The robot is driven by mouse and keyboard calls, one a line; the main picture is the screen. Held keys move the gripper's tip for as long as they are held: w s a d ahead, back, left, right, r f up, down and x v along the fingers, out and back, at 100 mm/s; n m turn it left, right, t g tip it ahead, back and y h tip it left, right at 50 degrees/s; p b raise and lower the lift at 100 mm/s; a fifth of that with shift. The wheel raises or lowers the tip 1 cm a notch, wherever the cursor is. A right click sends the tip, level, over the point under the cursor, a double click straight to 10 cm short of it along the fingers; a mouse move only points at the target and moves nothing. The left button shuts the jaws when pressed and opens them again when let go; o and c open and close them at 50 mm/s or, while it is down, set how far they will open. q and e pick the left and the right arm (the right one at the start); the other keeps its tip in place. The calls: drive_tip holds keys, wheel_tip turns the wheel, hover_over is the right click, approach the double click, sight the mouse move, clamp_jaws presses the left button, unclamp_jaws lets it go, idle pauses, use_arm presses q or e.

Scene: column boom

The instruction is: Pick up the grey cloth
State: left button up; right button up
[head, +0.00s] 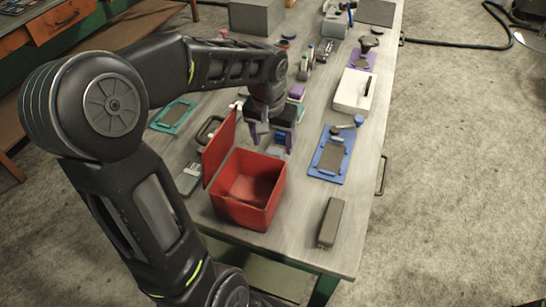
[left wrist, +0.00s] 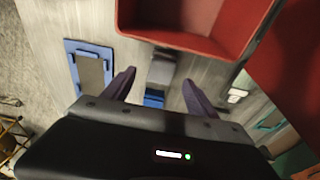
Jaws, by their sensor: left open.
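My left gripper (head: 274,146) is open, with its purple fingers pointing down just behind the red box (head: 248,190). In the left wrist view, its fingers (left wrist: 158,88) stand on either side of a small grey piece (left wrist: 162,68) with a blue part (left wrist: 153,98) beside it. The grey piece lies between the fingers and the red box; I cannot tell for certain that it is the grey cloth. No contact between the fingers and it is visible. The gripper partly hides this spot in the head view. My right gripper is not in view.
The red box stands open, its lid (head: 219,147) raised on the left. A blue tray (head: 325,172) with a grey pad lies to the right, and a grey block (head: 331,222) near the front. A white case (head: 353,91) and several small tools crowd the table's far part.

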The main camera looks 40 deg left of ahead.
sight(273, 155)
use_arm(q)
drive_tip(key=shift+f, duration=0.15)
drive_tip(key=f, duration=0.3)
drive_tip(key=f+p, duration=0.1)
drive_tip(key=f, duration=0.1)
drive_tip(key=shift+w+a, duration=0.2)
drive_tip(key=shift+w, duration=0.1)
drive_tip(key=shift+c, duration=0.5)
drive_tip(key=c, duration=1.4)
